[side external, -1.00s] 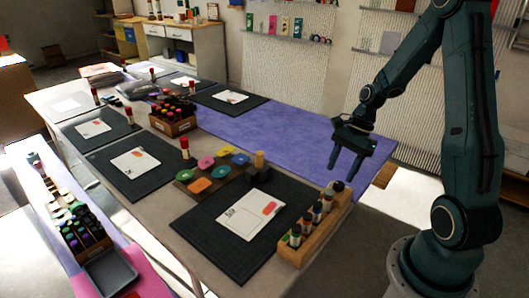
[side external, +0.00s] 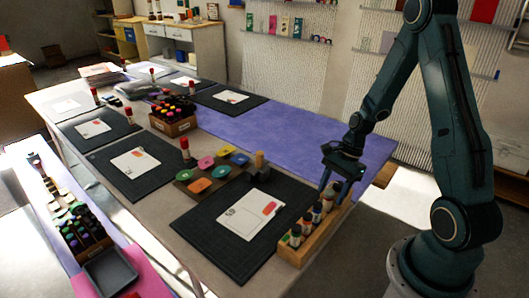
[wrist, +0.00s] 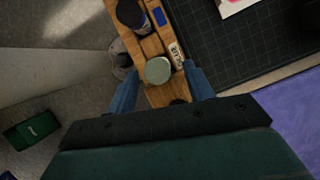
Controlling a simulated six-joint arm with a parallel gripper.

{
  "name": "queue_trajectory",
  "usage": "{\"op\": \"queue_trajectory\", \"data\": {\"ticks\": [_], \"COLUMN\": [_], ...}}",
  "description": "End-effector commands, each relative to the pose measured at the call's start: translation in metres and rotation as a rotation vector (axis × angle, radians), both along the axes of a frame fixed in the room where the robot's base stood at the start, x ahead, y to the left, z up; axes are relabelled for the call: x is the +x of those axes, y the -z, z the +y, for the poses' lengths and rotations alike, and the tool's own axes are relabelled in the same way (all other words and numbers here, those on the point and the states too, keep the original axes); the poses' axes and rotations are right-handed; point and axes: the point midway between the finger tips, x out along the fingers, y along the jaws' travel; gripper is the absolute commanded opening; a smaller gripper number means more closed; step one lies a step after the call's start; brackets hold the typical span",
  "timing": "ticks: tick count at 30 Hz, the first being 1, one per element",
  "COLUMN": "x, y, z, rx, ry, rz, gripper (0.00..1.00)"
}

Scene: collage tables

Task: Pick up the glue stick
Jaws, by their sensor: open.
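My gripper (side external: 333,192) is open and pointing down over the far end of a wooden rack (side external: 318,237). In the wrist view, the gripper (wrist: 160,72) has one finger on each side of a round pale grey-green top (wrist: 157,70), which stands in the rack (wrist: 160,96). A white label with dark letters (wrist: 176,53) shows beside this top; I cannot read it surely. This may be the glue stick; in the side view the fingers largely hide it. Whether the fingers touch it I cannot tell. Red-capped sticks, one near the middle (side external: 185,149), stand elsewhere on the table.
Several small bottles (side external: 296,236) stand in the nearer part of the rack. A dark cutting mat (side external: 205,235) with a white card (side external: 248,216) lies to the left. The purple table section (side external: 270,128) is mostly clear.

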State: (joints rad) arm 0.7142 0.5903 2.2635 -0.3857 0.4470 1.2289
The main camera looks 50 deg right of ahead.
Motion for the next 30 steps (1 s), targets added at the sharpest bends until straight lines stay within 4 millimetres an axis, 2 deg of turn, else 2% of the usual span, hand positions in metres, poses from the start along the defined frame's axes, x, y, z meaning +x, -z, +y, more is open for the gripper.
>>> {"op": "queue_trajectory", "data": {"ticks": [3,9,26,30], "x": [0.000,0.001,0.002,0.002], "y": [0.013,0.027,0.029,0.029], "z": [0.006,0.011,0.012,0.012], "rx": [0.003,0.001,-0.001,-0.001], "ry": [-0.002,-0.002,-0.001,-0.001], "rz": [0.003,0.002,0.001,0.001], "gripper": [0.52,0.52,0.52,0.28]}}
